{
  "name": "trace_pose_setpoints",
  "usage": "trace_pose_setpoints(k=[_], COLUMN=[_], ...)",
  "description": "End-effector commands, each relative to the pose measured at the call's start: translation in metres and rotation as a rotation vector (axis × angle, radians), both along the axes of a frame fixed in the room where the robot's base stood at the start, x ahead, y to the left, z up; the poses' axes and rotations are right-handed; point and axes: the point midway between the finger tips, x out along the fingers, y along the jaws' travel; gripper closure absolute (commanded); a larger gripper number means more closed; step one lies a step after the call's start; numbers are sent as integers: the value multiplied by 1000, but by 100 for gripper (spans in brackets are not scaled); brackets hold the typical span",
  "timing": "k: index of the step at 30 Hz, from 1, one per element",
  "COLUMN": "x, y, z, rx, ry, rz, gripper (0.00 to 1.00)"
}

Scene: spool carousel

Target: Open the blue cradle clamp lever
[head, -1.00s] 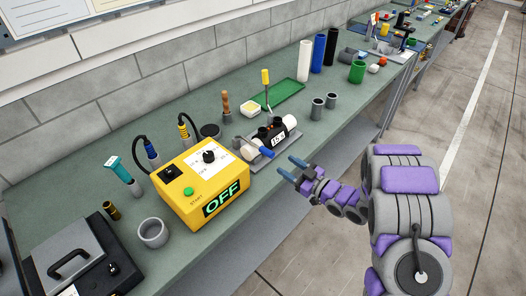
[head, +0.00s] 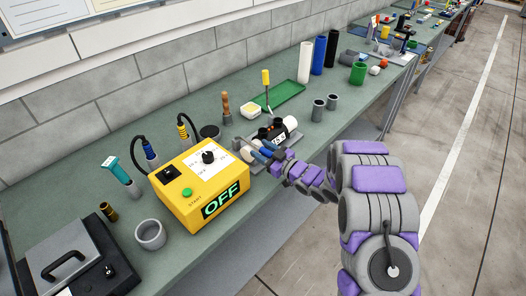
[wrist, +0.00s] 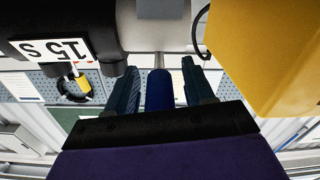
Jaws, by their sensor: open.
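The cradle (head: 300,137) sits on the green bench and holds a black and white cylinder (head: 290,124) with a "15 S" label. In the wrist view the cylinder (wrist: 90,20) fills the upper left. The blue clamp lever (wrist: 158,90) stands between my two fingers there, with its grey metal shaft leading up to the cradle side. My gripper (wrist: 160,78) is open, with a finger on each side of the lever; I cannot tell if either touches it.
A yellow control box (head: 188,204) showing "OFF" stands close left of my gripper and also shows in the wrist view (wrist: 270,50). Grey cups (head: 325,106) stand right of the cradle. A green tray (head: 291,90) lies behind. The floor right is clear.

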Motion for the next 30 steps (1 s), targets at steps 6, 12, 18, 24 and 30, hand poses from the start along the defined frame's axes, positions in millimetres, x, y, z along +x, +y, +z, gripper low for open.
trace_pose_setpoints(k=[6, 12, 18, 24, 30], x=[0, 0, 0, 0, 0], y=[0, 0, 0, 0, 0], z=[0, 0, 0, -1, -1], rx=[0, 0, -1, -1, -1], ry=[0, 0, 1, 1, 2], rz=[0, 0, 0, 0, 0], gripper=[56, 75, 94, 100, 100])
